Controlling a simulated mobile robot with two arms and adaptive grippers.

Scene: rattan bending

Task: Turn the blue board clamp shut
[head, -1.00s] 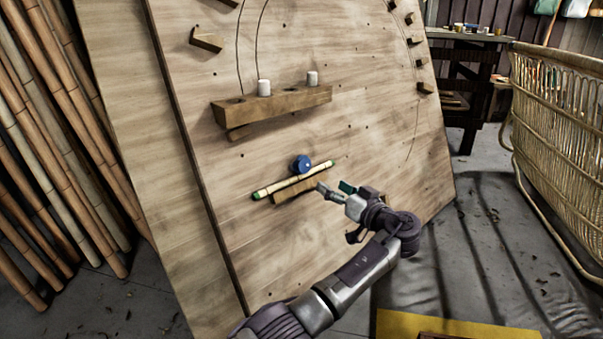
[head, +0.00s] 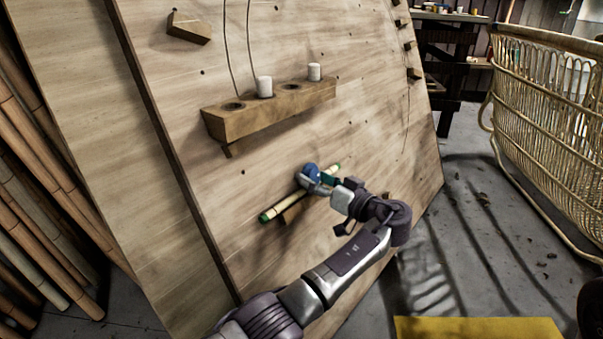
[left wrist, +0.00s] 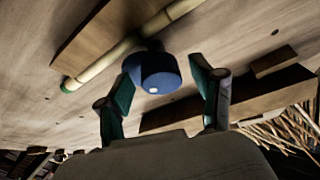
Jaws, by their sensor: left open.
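The blue board clamp (head: 311,171) is a round knob with a white dot on the leaning wooden board (head: 230,200). In the left wrist view the clamp (left wrist: 159,72) sits between the spread fingers of my left gripper (left wrist: 165,90), with a gap on the right side. The left fingertip is very near or at the clamp; I cannot tell if it touches. In the head view my left gripper (head: 318,182) is open at the clamp and partly covers it. A pale rattan pole (head: 285,203) with green ends runs behind the clamp along a wooden ledge. My right gripper is not in view.
A wooden shelf (head: 225,121) with two white cylinders (head: 264,87) juts from the board above the clamp. Bamboo poles (head: 40,190) lean at the left. A wicker frame (head: 550,130) stands at right. A yellow mat (head: 480,328) lies on the floor.

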